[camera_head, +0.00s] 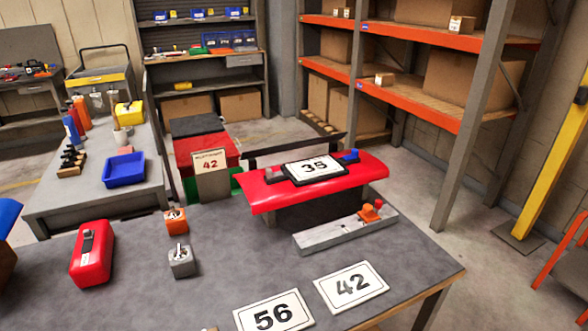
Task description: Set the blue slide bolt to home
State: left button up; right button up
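A red kart-nose panel (353,178) stands on the grey table on a dark base. A framed white plate reading 35 (314,166) lies on top of it. A small blue part (349,156), which looks like the blue slide bolt, sits at the plate's right end. A red and grey part (273,174) sits at its left end. The bolt's exact slide position is too small to tell. Neither of my grippers is in view.
A grey rail with an orange-red clamp (372,211) lies before the panel. A red case (92,254), orange block (175,221) and grey switch block (181,262) stand left. The table (225,285) has free room between.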

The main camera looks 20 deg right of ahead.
aim_at(355, 153)
jog(key=i+l, duration=0.1)
jog(key=l, duration=0.4)
jog(key=i+l, duration=0.1)
jog(key=l, duration=0.45)
jog(key=i+l, duration=0.1)
jog(key=l, duration=0.4)
jog(key=i+l, duration=0.1)
jog(key=l, duration=0.45)
jog(key=i+l, duration=0.1)
jog(key=l, duration=0.95)
jog(key=i+l, duration=0.15)
jog(key=l, duration=0.35)
jog(key=u, duration=1.9)
